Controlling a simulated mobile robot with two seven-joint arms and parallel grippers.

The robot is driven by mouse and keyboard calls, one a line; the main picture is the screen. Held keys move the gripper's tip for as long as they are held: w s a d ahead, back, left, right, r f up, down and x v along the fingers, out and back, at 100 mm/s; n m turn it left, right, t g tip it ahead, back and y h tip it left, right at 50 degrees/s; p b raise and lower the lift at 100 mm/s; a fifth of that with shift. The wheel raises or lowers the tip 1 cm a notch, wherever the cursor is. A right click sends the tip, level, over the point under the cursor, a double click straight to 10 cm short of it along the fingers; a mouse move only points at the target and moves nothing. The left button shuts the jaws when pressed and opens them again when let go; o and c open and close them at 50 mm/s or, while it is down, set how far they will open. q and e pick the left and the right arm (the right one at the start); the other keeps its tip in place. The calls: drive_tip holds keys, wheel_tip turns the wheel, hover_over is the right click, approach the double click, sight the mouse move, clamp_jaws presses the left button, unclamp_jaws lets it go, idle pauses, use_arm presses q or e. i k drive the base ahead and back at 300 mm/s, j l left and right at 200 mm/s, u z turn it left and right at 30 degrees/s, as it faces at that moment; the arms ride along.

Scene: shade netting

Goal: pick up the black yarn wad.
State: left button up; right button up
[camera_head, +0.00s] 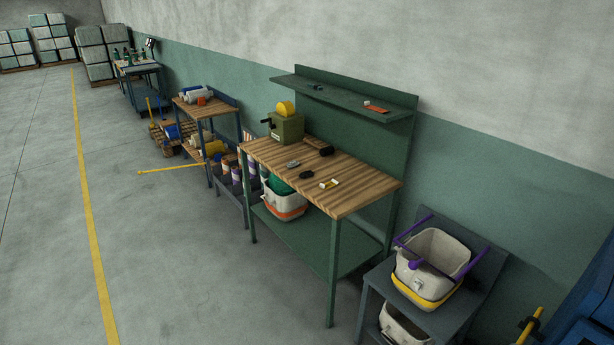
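Small dark items lie on the wooden top of the green workbench (360,187). One black lump (326,151) lies toward the back, near a dark flat piece beside it. Another black lump (306,174) lies nearer the front edge. Either could be the black yarn wad; they are too small to tell apart by texture. A grey item (293,164) lies to their left. Neither of my grippers is in view.
A green box-shaped device (286,127) with a yellow roll stands at the bench's left end. A yellow-and-white item (329,184) lies near the front. A grey stand (458,311) holds a white bucket (436,254) at right. Floor at left is open.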

sight(304, 175)
drive_tip(key=i+j, duration=0.1)
drive_tip(key=i, duration=0.3)
drive_tip(key=i+j, duration=0.15)
drive_tip(key=i, duration=0.25)
drive_tip(key=i+j+z, duration=0.1)
drive_tip(key=i, duration=0.3)
